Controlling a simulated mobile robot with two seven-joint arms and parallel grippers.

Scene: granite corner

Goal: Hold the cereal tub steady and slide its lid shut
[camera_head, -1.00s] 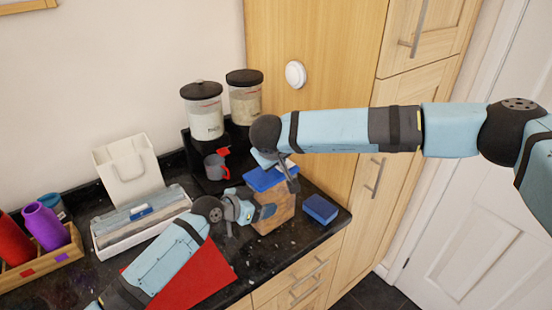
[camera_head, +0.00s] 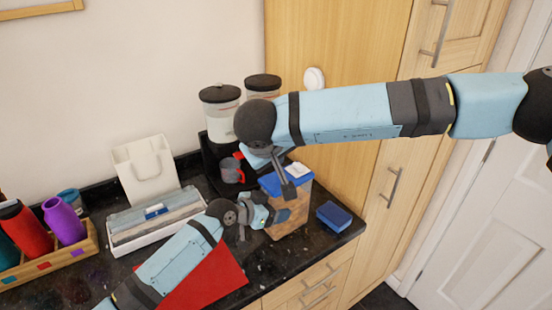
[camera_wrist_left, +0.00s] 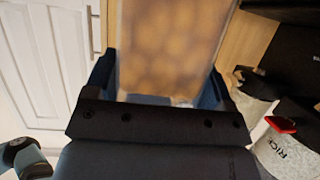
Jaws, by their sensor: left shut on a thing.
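The cereal tub (camera_head: 284,224) stands upright near the counter's right corner, with tan contents showing through its clear wall. Its blue lid (camera_head: 270,184) is on top, with a white piece (camera_head: 300,170) at the far right of it. How far the lid is open is hard to tell behind my right arm. My left gripper (camera_head: 268,215) is shut on the tub's side. In the left wrist view its fingers (camera_wrist_left: 158,90) flank the blurred tub (camera_wrist_left: 165,45). My right gripper (camera_head: 287,188) points down at the lid from above; whether it touches is unclear, and its jaws are not readable.
A blue box (camera_head: 334,215) lies right of the tub, near the counter edge. A red mat (camera_head: 215,280), a white tray (camera_head: 120,240) and a bottle rack (camera_head: 85,250) are left.

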